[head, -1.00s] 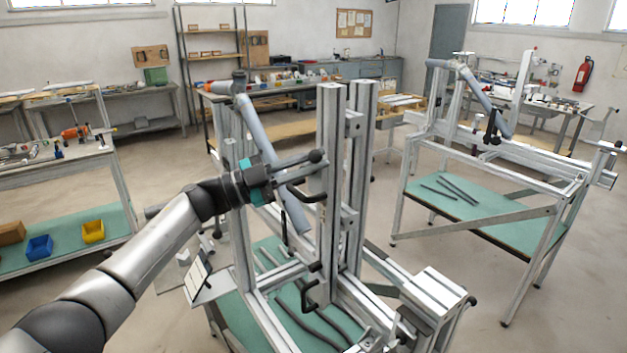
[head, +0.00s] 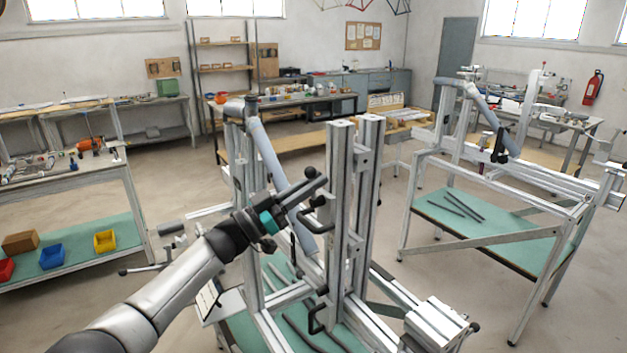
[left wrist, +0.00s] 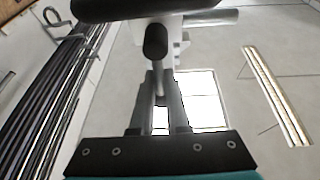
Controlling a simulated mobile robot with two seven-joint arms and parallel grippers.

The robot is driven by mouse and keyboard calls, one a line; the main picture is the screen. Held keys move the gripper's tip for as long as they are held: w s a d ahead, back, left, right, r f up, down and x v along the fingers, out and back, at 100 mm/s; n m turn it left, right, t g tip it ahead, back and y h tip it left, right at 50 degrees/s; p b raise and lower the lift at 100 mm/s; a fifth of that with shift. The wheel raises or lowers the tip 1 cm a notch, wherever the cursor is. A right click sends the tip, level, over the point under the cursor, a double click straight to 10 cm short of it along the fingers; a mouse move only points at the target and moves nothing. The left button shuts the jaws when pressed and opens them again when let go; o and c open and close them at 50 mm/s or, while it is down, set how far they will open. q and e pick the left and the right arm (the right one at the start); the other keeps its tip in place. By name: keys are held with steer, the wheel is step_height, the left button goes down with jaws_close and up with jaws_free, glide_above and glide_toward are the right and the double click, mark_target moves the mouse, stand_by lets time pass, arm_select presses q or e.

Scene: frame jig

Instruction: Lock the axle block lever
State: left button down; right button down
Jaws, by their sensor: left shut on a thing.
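The axle block lever (left wrist: 156,42) shows in the left wrist view as a dark rounded grip on a thin light rod, in front of a pale block. In the head view its black ball end (head: 310,172) shows beside the upright posts of the jig (head: 341,180). My left gripper (head: 300,191) points up and to the right there, shut on the lever. In the left wrist view its two fingers (left wrist: 160,88) close together at the rod just below the grip. The axle block is mostly hidden in the head view. My right gripper is not in view.
A grey tube (head: 275,160) slants down behind my gripper. A second jig (head: 430,160) stands at the right, and a bench (head: 70,190) at the left.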

arm_select(q)
steer(key=shift+w+n+t, duration=0.1)
steer(key=shift+n+t, duration=0.2)
steer(key=shift+n, duration=0.1)
steer(key=c, duration=0.9)
jaws_free()
steer(key=shift+a, duration=0.15)
steer(key=b+v, duration=0.3)
steer(key=v, duration=1.2)
